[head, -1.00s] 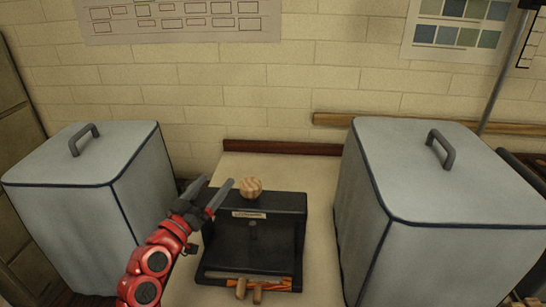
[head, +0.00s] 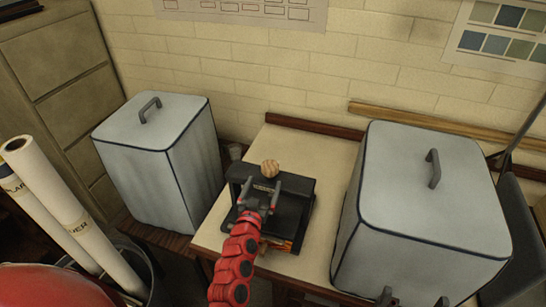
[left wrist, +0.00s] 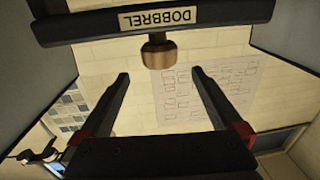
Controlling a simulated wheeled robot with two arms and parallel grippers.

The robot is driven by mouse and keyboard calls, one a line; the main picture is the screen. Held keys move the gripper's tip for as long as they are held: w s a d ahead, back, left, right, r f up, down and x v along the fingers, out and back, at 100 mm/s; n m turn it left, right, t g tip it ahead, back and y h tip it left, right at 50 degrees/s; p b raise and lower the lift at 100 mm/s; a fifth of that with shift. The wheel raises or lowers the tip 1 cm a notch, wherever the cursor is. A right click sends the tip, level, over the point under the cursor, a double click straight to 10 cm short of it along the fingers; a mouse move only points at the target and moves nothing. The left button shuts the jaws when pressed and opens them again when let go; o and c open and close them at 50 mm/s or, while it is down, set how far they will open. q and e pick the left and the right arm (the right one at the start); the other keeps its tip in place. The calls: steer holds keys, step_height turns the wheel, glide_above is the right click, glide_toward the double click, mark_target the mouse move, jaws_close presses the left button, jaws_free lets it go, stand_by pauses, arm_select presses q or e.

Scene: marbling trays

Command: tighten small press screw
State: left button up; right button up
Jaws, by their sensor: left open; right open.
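The small black press (head: 300,186) stands on the pale table. A round wooden knob (head: 270,166), the press screw's head, sits on its top. The knob (left wrist: 158,52) also shows in the left wrist view, beside a label reading DOBBREL; that view is upside down. My left gripper (head: 262,184) is open and empty in front of the press, its fingers pointing towards it. In the wrist view the knob lies just past the fingertips (left wrist: 160,75), between their lines and apart from both. Two dark fingertips of my right gripper (head: 414,300) show apart at the bottom edge.
Grey covered boxes stand left (head: 155,125) and right (head: 430,190) of the press. Bare table (head: 310,150) lies behind it. Something orange with wooden handles is partly hidden at the press's front. Paper rolls (head: 60,205) stand in a bin at left.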

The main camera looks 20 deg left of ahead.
mark_target(268, 173)
arm_select(q)
steer(key=w+p, duration=0.1)
steer(key=w, duration=0.5)
steer(key=shift+r, duration=0.1)
steer(key=w, duration=0.3)
steer(key=w+b, duration=0.1)
steer(key=w, duration=0.1)
steer(key=shift+a+f, duration=0.2)
steer(key=shift+f, duration=0.05)
steer(key=shift+w+a+r, duration=0.1)
steer(key=shift+w+r, duration=0.1)
steer(key=shift+w, duration=0.3)
